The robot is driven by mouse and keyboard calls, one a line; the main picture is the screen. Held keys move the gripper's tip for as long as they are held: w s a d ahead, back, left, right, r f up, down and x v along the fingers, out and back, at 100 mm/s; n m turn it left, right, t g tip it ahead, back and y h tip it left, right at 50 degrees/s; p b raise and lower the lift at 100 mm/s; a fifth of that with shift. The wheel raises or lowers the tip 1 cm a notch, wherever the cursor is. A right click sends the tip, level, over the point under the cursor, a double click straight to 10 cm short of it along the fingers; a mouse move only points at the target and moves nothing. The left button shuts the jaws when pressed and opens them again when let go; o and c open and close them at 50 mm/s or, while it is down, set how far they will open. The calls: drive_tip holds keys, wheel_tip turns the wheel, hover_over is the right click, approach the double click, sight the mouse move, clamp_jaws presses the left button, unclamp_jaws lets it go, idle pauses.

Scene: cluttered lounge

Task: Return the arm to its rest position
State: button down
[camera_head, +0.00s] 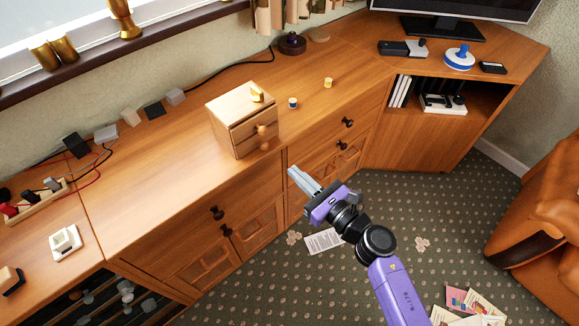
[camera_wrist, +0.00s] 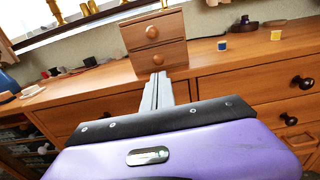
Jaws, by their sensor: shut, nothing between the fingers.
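My arm is purple and black and reaches up from the bottom right in the head view. My gripper (camera_head: 293,171) is shut and empty, its grey fingers together. It is in front of the long wooden cabinet (camera_head: 150,190), near a small wooden drawer box (camera_head: 228,108) standing on the cabinet top. In the wrist view the shut fingers (camera_wrist: 158,76) point toward the drawer box (camera_wrist: 152,43), with a visual overlap at its lower edge. Contact does not show.
Chargers and cables lie at the left. A brown leather armchair (camera_head: 545,215) is at the right. Papers (camera_head: 470,305) lie on the patterned carpet, which is otherwise mostly open.

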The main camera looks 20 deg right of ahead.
drive_tip(key=v, duration=0.5)
drive_tip(key=shift+s+d+b, duration=0.1)
drive_tip(key=shift+s+b, duration=0.05)
drive_tip(key=shift+b, duration=0.15)
drive_tip(key=s+d+r+m+t+h, duration=0.1)
drive_tip(key=s+r+m, duration=0.3)
drive_tip(key=m, duration=0.6)
drive_tip(key=s+r+m+t+h, duration=0.2)
drive_tip(key=s+r+m, duration=0.2)
drive_tip(key=m, duration=0.6)
drive_tip(key=s+a+r+m+g+h+p, duration=0.1)
drive_tip(key=s+m+g, duration=0.1)
drive_tip(key=s+m, duration=0.8)
drive_tip(key=s+r+m+g+h+p, duration=0.1)
drive_tip(key=s+r+m+g, duration=0.1)
drive_tip(key=s+m, duration=0.7)
drive_tip(key=shift+s+a+r+m+g+h, duration=0.25)
drive_tip(key=shift+s+a+m+g+h, duration=0.25)
drive_tip(key=shift+s, duration=1.3)
